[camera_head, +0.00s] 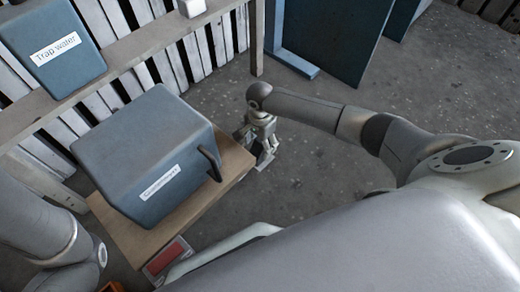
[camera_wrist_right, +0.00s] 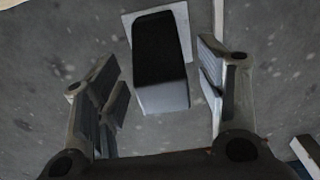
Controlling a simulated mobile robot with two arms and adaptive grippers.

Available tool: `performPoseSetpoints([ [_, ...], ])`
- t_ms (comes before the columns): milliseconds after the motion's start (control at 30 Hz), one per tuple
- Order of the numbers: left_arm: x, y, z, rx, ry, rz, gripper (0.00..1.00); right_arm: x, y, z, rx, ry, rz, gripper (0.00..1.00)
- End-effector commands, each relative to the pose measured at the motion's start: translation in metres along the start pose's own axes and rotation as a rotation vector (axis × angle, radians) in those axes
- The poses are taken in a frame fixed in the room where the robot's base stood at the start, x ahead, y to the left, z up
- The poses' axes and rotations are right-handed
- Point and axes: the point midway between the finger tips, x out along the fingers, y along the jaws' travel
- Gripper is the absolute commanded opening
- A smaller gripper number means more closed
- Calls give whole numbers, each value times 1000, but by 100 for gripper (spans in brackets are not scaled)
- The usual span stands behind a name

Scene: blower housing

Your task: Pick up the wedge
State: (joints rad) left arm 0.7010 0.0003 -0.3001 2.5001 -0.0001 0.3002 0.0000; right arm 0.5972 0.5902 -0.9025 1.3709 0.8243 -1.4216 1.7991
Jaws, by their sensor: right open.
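In the right wrist view, a block with a black top and a light grey end face (camera_wrist_right: 161,62), which I take for the wedge, lies on a pale square patch (camera_wrist_right: 128,22) on the grey floor. My right gripper (camera_wrist_right: 163,78) is open, with one finger on each side of the block and visible gaps on both sides. The height between the fingers and the block is hard to judge. In the head view the right gripper (camera_head: 264,153) points down beside the right end of a wooden table, and largely hides what is below it. My left gripper is out of view.
A large blue-grey box (camera_head: 150,150) with a handle stands on the wooden table (camera_head: 238,160) left of the right gripper. A "Trap water" box (camera_head: 55,48) sits on a shelf (camera_head: 125,50). Blue panels (camera_head: 335,35) stand behind. Floor (camera_head: 330,185) to the right is clear.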

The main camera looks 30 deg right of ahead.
Motion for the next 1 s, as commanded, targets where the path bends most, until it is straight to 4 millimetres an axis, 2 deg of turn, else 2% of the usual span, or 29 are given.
performPoseSetpoints([
  [167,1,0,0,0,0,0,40,0,0,0,0,0,0,64],
  [200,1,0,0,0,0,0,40,0,0,0,0,0,0,62],
  [600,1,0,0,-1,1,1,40,0,0,0,0,0,0,10],
  [1000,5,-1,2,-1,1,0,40,-6,0,0,0,-1,-1,10],
])
